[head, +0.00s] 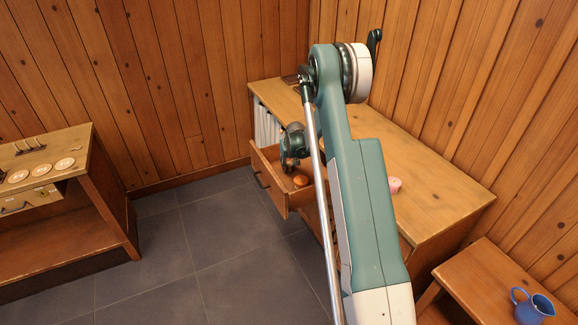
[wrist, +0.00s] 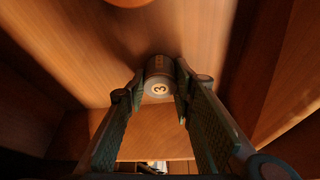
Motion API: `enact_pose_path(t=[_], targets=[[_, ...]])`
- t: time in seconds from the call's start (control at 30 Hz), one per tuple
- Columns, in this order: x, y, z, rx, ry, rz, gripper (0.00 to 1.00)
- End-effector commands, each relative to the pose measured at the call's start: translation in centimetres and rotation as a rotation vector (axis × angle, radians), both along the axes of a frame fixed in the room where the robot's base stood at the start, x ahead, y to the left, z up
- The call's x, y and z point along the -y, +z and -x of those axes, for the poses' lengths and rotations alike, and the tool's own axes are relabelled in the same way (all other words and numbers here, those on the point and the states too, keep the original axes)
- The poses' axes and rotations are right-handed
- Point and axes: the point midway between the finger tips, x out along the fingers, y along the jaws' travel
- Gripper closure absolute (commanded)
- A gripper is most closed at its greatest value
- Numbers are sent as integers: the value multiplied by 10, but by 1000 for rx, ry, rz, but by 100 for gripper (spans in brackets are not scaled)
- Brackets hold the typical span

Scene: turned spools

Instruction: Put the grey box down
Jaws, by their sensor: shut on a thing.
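My gripper (wrist: 161,76) is shut on the grey box (wrist: 159,88), a small dark grey round piece with a pale end face marked 3. The box sits between the fingertips in the wrist view, with wood all around it. In the head view my gripper (head: 291,152) is over the open drawer (head: 271,183) of the long wooden cabinet, reaching down into it. The box is too small and shaded to make out there. I cannot tell whether the box touches the drawer floor.
An orange-brown round piece (head: 300,181) lies in the drawer. A pink piece (head: 394,185) is on the cabinet top (head: 440,190). A blue jug (head: 533,308) stands on a low table at right. A shelf unit (head: 60,165) with round pale pieces stands at left; the floor between is clear.

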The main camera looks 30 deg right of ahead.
Motion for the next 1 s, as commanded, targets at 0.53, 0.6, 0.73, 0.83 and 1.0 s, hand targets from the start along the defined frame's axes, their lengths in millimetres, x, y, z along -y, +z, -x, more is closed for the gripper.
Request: enact_pose_path(t=[0.53, 0.6, 0.73, 0.83, 1.0], targets=[[0, -3, 0, 0, 0, 0, 60], [0, -3, 0, 0, 0, 0, 60], [0, -2, 0, 0, 0, 0, 60], [0, 1, 0, 0, 0, 0, 60], [-1, 11, 4, 0, 0, 0, 60]])
